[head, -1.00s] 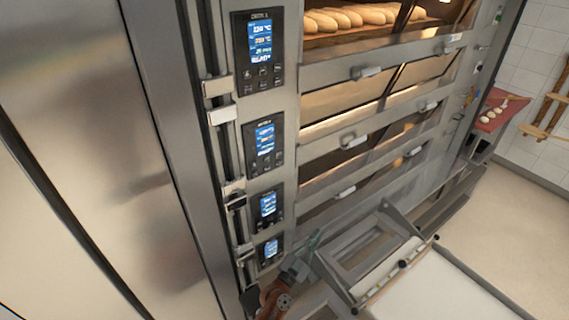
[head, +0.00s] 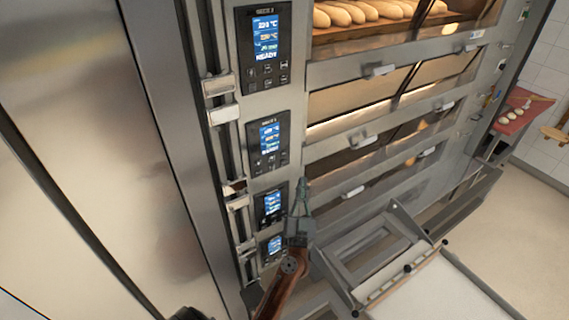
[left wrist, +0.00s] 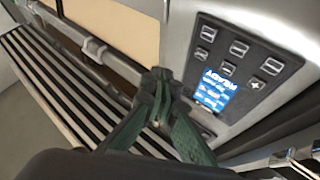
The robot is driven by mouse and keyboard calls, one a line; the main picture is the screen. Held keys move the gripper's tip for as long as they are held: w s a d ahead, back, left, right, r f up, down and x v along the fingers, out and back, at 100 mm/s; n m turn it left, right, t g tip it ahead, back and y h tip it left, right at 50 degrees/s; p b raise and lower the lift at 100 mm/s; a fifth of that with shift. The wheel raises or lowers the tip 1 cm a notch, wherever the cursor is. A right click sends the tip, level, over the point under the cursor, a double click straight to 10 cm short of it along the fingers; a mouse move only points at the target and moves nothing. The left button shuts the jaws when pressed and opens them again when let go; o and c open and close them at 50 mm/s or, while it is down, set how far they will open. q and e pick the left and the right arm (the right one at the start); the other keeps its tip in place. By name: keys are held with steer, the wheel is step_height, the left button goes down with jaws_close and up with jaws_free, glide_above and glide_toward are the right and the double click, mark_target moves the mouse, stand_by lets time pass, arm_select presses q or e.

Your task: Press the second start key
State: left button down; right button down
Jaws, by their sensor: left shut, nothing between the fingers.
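The deck oven carries a column of control panels in the head view. The top panel (head: 265,45), second panel (head: 267,142), third panel (head: 271,205) and bottom panel (head: 273,247) each have a lit blue screen above small dark keys. My left gripper (head: 303,183) is shut and empty, pointing up just right of the third panel, apart from it as far as I can tell. In the left wrist view, the shut fingertips (left wrist: 158,75) are beside a panel (left wrist: 240,70) with several keys and a screen, seen upside down. My right gripper is not in view.
Oven doors with handles (head: 362,139) run right of the panels. Loaves (head: 365,12) lie in the top deck. A loader frame with a white belt (head: 440,290) stands low in front. A red board (head: 515,115) with dough pieces is at far right.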

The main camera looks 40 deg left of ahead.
mark_target(284, 162)
arm_select(q)
steer(key=w+a, duration=0.2)
steer(key=a, duration=0.6)
steer(key=shift+w, duration=0.1)
stand_by(0.5)
stand_by(0.8)
steer(key=shift+a, duration=0.1)
steer(key=shift+w+a+p, duration=0.1)
steer(key=shift+a+p, duration=0.15)
steer(key=shift+p, duration=0.05)
steer(key=shift+a, duration=0.15)
